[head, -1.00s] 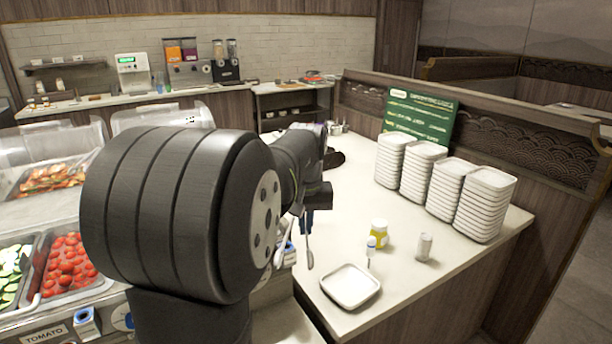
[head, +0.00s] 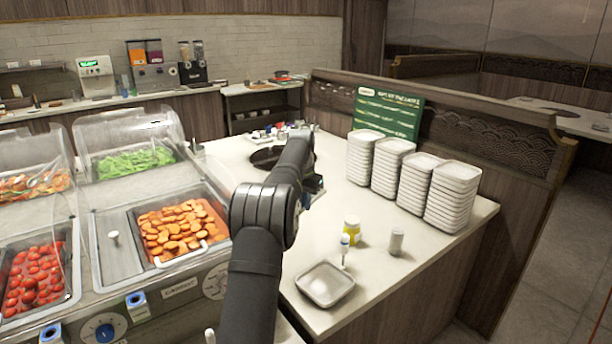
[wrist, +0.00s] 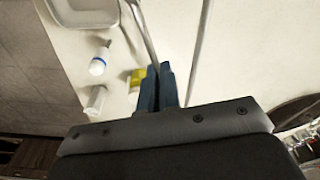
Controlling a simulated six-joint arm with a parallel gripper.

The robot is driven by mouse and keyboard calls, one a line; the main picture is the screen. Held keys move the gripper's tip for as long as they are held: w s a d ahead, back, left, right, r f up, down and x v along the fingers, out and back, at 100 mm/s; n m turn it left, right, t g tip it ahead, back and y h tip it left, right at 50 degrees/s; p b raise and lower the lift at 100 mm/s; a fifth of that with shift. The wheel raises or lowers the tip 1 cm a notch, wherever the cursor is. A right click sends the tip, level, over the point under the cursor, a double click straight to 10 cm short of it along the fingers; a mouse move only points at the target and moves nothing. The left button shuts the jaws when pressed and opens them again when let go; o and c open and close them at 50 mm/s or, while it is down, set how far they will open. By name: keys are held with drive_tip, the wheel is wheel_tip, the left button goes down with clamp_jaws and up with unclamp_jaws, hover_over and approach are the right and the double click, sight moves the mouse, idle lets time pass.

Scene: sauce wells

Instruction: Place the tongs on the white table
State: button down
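The tongs (wrist: 202,45) show in the wrist view as two thin metal arms spread apart, running up past my gripper. My gripper (wrist: 158,72) has its two blue fingers close together, with one tong arm running down to them. The rear of the tongs is hidden behind the gripper body. The white table (head: 415,235) lies below, with a clear pale area (wrist: 260,50) under and right of the tongs. In the head view my arm mostly hides the gripper, and the tongs cannot be made out.
On the table stand a white square dish (head: 325,284), a blue-topped bottle (head: 344,250), a yellow jar (head: 352,230), a shaker (head: 396,241) and several stacks of white dishes (head: 453,195). A dark round well (head: 267,157) lies behind. Food bins with clear covers (head: 128,130) are left.

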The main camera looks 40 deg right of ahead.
drive_tip(key=w+d+f+m, duration=0.2)
drive_tip(key=w+f+m, duration=0.1)
drive_tip(key=w+f, duration=0.3)
approach(302, 244)
drive_tip(key=f, duration=0.5)
drive_tip(key=shift+w+d+f, duration=0.1)
drive_tip(key=shift+d+f, duration=0.1)
drive_tip(key=shift+f, duration=0.2)
drive_tip(key=c, duration=2.1)
unclamp_jaws()
drive_tip(key=shift+f, duration=0.2)
drive_tip(key=o, duration=0.5)
drive_tip(key=shift+c, duration=0.2)
drive_tip(key=shift+r, duration=0.1)
